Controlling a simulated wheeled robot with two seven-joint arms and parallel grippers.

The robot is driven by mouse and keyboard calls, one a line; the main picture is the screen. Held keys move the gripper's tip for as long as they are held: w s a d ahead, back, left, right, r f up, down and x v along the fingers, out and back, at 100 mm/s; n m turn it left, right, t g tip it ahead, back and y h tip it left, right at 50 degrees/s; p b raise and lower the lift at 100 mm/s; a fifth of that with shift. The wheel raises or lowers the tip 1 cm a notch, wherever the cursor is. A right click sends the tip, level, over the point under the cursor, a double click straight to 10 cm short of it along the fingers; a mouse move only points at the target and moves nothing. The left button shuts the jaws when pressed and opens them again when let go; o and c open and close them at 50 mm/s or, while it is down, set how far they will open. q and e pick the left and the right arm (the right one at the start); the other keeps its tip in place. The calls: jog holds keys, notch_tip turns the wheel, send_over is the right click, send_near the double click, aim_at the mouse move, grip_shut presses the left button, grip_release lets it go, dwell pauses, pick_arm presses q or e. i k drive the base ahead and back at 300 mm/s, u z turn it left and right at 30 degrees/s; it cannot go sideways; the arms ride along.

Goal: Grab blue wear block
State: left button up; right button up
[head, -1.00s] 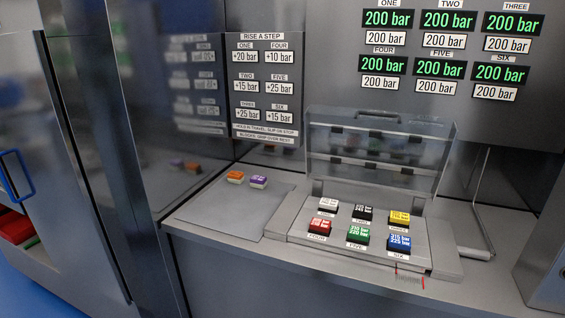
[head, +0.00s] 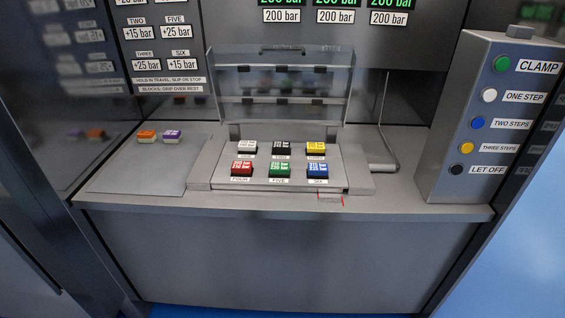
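The blue wear block (head: 317,170) sits in the front right place of the tray (head: 217,178) on the counter, above the label SIX. Beside it in the front row are a green block (head: 280,169) and a red block (head: 242,168). Behind are a white block (head: 248,147), a black block (head: 282,147) and a yellow block (head: 316,147). The clear lid (head: 232,80) behind the tray stands raised. Neither of my grippers is in view.
An orange block (head: 146,134) and a purple block (head: 172,135) lie on a grey mat (head: 135,176) at the left. A button box (head: 455,110) with CLAMP, step and LET OFF buttons stands at the right. The counter's front strip (head: 270,206) is clear.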

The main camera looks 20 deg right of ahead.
aim_at(315, 171)
jog(key=k, duration=0.35)
jog(key=u, duration=0.7)
jog(key=i, duration=1.3)
jog(key=z, duration=1.1)
jog(key=i, duration=0.55)
jog(key=z, duration=0.45)
